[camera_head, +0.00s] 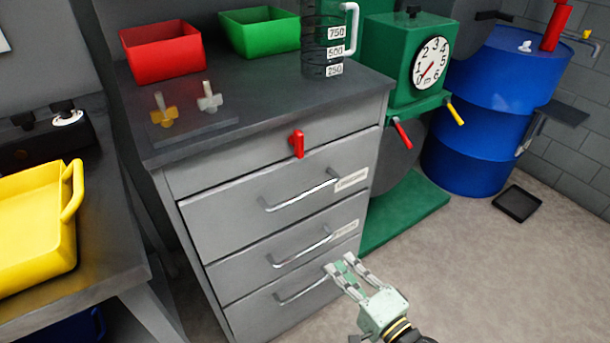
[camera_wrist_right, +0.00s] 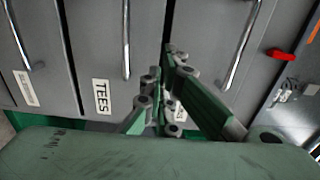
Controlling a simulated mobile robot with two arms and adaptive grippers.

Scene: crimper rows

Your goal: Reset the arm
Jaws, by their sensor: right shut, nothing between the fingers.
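My right gripper (camera_head: 341,266) is low in the head view, in front of the lower drawers of a grey cabinet (camera_head: 240,163). Its two fingers are shut with nothing held between them. In the right wrist view the green fingers (camera_wrist_right: 168,75) point toward the drawer fronts, and a drawer labelled TEES (camera_wrist_right: 88,50) shows left of them. Whether the fingertips touch the cabinet cannot be told. My left gripper is not in view.
On the cabinet are a red bin (camera_head: 162,52), a green bin (camera_head: 259,32) and a measuring jug (camera_head: 322,48). A red handle (camera_head: 298,144) sticks out in front. A yellow bin (camera_head: 35,230), green machine (camera_head: 405,60) and blue barrel (camera_head: 500,110) stand around. Floor at lower right is clear.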

